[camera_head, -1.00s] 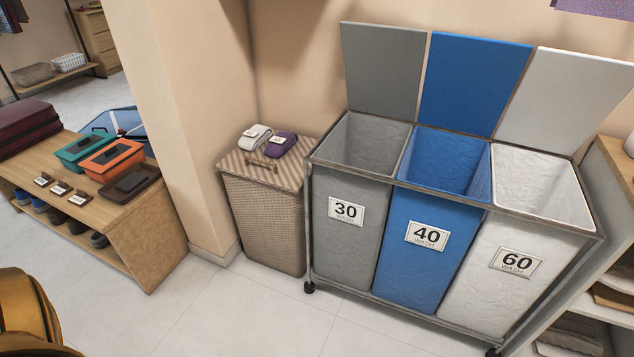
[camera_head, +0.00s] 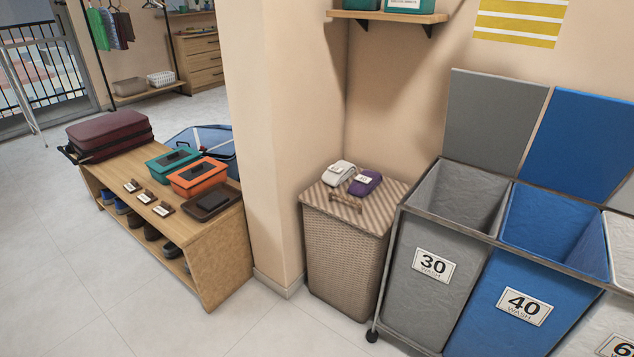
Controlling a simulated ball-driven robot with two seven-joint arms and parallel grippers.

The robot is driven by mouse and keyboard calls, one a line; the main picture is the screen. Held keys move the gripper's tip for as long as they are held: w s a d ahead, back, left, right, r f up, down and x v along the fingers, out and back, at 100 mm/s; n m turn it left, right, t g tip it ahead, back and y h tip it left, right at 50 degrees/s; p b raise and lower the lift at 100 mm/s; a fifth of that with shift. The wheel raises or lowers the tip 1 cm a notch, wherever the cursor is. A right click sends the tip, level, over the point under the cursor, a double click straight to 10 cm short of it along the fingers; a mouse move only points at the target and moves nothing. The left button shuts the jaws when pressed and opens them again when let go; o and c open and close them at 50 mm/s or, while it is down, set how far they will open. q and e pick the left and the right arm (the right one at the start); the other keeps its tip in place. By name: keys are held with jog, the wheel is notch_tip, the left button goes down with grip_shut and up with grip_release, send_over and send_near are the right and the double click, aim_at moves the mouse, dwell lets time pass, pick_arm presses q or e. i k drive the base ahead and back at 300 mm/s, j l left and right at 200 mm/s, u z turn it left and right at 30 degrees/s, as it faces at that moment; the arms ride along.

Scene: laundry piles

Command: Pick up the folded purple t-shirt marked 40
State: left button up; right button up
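The folded purple t-shirt (camera_head: 366,184) lies on the striped lid of a wicker hamper (camera_head: 345,250), on the right side of the lid. It carries a small white tag whose number is too small to read. A folded whitish garment (camera_head: 338,173) with a tag lies beside it on the left. Neither of my grippers shows in the head view now.
Right of the hamper stands a sorter with an open grey bin (camera_head: 433,263), an open blue bin (camera_head: 520,304) and a white bin. A wooden bench (camera_head: 225,250) with boxes and a suitcase (camera_head: 108,134) stands left of the pillar. The floor in front is clear.

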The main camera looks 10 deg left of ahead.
aim_at(363, 184)
jog(key=i+j+z, duration=0.3)
jog(key=i+j, duration=0.3)
jog(key=i+j+z, duration=0.25)
jog(key=i+j, duration=0.35)
jog(key=j, duration=0.15)
